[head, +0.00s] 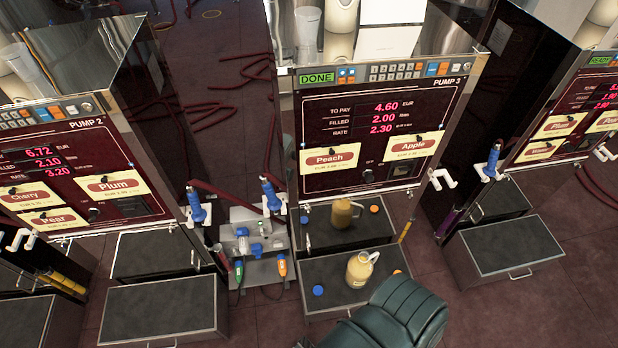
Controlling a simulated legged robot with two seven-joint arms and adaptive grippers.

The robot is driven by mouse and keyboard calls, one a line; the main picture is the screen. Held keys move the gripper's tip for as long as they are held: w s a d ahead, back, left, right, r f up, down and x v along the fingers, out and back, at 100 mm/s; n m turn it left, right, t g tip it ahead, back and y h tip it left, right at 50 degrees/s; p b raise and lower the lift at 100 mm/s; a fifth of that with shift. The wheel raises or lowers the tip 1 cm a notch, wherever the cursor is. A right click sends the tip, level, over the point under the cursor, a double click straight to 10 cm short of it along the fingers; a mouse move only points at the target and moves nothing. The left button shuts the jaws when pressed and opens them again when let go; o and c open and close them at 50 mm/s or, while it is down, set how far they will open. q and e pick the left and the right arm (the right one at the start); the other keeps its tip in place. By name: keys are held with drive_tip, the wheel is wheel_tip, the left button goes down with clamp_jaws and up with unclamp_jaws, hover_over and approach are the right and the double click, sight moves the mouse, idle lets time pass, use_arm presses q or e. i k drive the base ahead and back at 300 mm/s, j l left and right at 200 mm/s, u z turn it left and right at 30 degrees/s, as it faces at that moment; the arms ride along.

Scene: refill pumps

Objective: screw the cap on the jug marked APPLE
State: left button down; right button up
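A yellow jug (360,271) with a pale handle and neck stands upright on the dark-topped step in front of Pump 3. Its label is too small to read, so I cannot tell whether it says APPLE. A blue cap (318,290) lies on the same step, left of the jug and apart from it. A small orange cap shows at the step's right side, close to the jug. A similar jug shape (343,214) shows behind, with blue and orange spots beside it; it may be a reflection. Neither gripper is in view.
Pump 3 (380,120) reads DONE and has Peach and Apple plates. A grey fixture (262,270) stands left of the step. A dark green ribbed shape, which I cannot identify, covers the bottom.

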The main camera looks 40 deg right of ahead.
sight(359, 268)
drive_tip(key=z, duration=0.4)
drive_tip(key=l+z, duration=0.1)
drive_tip(key=z, duration=0.75)
drive_tip(key=l+z, duration=0.1)
drive_tip(key=z, duration=0.7)
drive_tip(key=k+u, duration=0.25)
drive_tip(key=k, duration=0.25)
drive_tip(key=k+u, duration=0.25)
drive_tip(key=k, duration=0.25)
drive_tip(key=i+l, duration=0.25)
drive_tip(key=i+l+u, duration=0.1)
drive_tip(key=i+l, duration=0.15)
drive_tip(key=l, duration=0.2)
drive_tip(key=i+l, duration=0.2)
drive_tip(key=l, duration=0.15)
drive_tip(key=i+l+u, duration=0.1)
drive_tip(key=i+l, duration=0.15)
drive_tip(key=l, duration=0.15)
drive_tip(key=i+l, duration=0.2)
drive_tip(key=l, duration=0.15)
drive_tip(key=i+l+u, duration=0.1)
drive_tip(key=i+l, duration=0.15)
drive_tip(key=l, duration=0.15)
